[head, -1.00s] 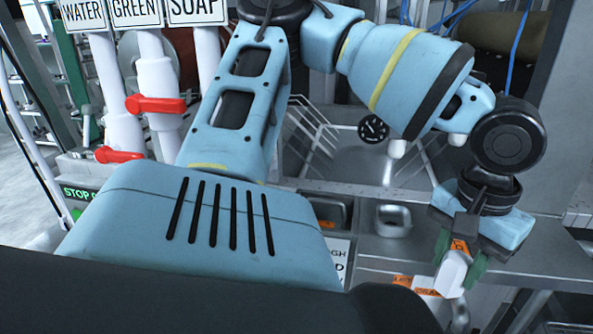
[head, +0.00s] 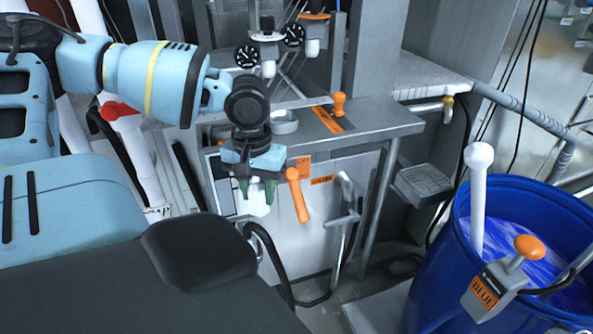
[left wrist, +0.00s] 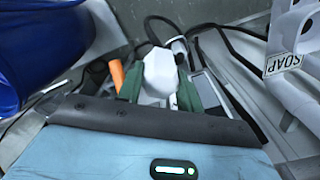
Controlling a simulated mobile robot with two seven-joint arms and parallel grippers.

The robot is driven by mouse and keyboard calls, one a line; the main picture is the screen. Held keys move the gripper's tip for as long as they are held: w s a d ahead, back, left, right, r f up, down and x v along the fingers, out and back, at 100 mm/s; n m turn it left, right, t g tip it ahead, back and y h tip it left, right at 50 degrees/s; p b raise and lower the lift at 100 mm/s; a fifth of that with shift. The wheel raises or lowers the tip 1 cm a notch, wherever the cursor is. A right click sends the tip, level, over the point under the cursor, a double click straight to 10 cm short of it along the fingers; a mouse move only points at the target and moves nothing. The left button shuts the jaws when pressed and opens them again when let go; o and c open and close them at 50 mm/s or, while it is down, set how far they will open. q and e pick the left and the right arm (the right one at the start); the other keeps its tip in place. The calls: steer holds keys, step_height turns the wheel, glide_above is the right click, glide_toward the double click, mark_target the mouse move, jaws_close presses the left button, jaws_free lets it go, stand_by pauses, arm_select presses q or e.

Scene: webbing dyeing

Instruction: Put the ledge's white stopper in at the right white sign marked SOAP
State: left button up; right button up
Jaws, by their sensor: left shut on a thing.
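My left gripper (head: 258,192) is shut on the white stopper (head: 259,203) and holds it in front of the white panel under the ledge. In the left wrist view the stopper (left wrist: 160,72) sits between the green fingers, its rounded white end showing. In the head view a partly hidden small white sign (head: 157,212) shows left of the gripper, ending in "AP". The opening at the sign cannot be made out. My right gripper is not in view.
The grey ledge (head: 375,125) carries an orange stopper (head: 338,105). An orange handle (head: 296,194) stands close right of my left gripper. A blue barrel (head: 440,262) with a box marked BLUE (head: 487,291) is at the right. A white pipe with a red valve (head: 120,112) is left.

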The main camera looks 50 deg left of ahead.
mark_target(255, 206)
arm_select(q)
steer(key=f, duration=0.1)
steer(key=s+f, duration=0.1)
steer(key=shift+s+d+f, duration=0.1)
steer(key=shift+s+f, duration=0.1)
steer(key=shift+f, duration=0.2)
steer(key=shift+d+f, duration=0.15)
steer(key=shift+f, duration=0.15)
steer(key=w+d+f+m, duration=0.2)
steer(key=d+m, duration=0.4)
steer(key=d, duration=1.5)
steer(key=shift+w+d+f+m, duration=0.15)
steer(key=shift+w+d+m, duration=0.05)
steer(key=shift+d+m, duration=0.1)
